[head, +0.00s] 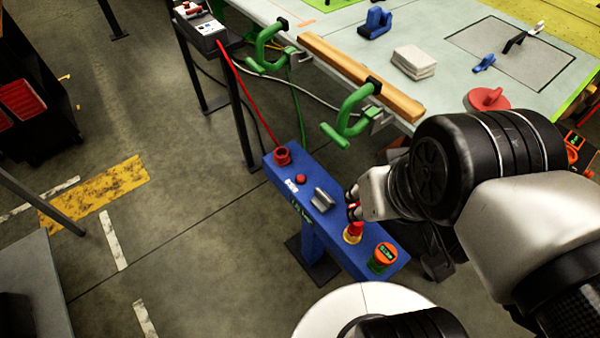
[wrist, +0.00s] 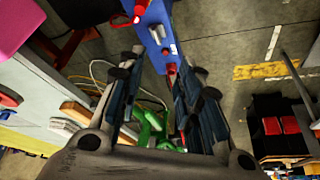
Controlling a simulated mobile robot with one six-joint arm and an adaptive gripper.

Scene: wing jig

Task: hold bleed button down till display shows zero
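A blue control post (head: 335,222) stands beside the workbench. Along its top are a red hose fitting (head: 282,156), a small red button (head: 300,179), a grey raised part (head: 322,200), a red knob on a yellow collar (head: 353,233) and an orange-rimmed round unit with a green lit face (head: 383,257). I cannot read any digits. No label marks the bleed button clearly.
The workbench (head: 450,105) carries green clamps (head: 352,112) on its near edge, a wooden bar (head: 355,75), a pale stack (head: 413,61) and a red disc part (head: 487,98). A red hose (head: 250,97) runs to a box (head: 205,32).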

